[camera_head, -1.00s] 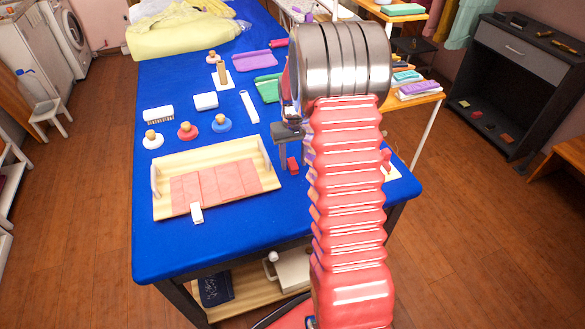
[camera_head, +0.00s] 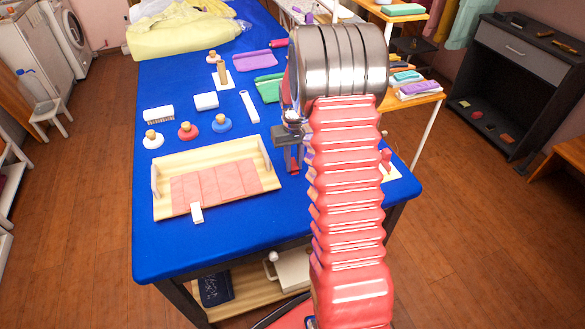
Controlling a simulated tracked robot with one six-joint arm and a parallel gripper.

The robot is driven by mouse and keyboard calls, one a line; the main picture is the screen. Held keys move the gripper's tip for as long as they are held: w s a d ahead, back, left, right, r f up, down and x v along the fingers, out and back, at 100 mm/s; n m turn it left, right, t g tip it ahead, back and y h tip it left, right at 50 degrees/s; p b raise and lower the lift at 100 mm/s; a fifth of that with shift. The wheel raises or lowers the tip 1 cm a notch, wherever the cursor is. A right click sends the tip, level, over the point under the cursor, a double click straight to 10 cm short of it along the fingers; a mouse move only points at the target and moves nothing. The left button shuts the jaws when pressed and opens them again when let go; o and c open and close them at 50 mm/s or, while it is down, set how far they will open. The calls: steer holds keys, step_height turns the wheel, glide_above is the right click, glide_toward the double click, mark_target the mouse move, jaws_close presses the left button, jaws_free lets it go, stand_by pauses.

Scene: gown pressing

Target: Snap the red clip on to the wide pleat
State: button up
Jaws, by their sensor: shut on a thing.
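A pink pleated cloth (camera_head: 208,187) lies in a shallow cream tray (camera_head: 163,162) on the blue table. Fold lines divide it into several panels; the rightmost panel (camera_head: 245,174) looks widest, though I cannot be sure. A white clip (camera_head: 196,213) sits at the cloth's front edge. My gripper (camera_head: 292,166) is to the right of the tray, pointing down at the table, partly hidden by my red arm. It is shut on the red clip (camera_head: 294,168), of which only a little red shows between the fingers. I cannot tell whether the clip touches the table.
White, red and blue round pieces with knobs (camera_head: 187,131) stand behind the tray. A brush (camera_head: 159,114), a white block (camera_head: 206,101) and a white strip (camera_head: 250,106) lie farther back. Purple and green folded cloths (camera_head: 268,88) lie beyond. The blue table (camera_head: 200,248) is clear in front.

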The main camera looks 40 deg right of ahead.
mark_target(294, 166)
jaws_close()
steer(key=shift+r, duration=0.1)
steer(key=shift+r, duration=1.65)
stand_by(0.4)
steer(key=shift+o, duration=0.9)
jaws_free()
jaws_close()
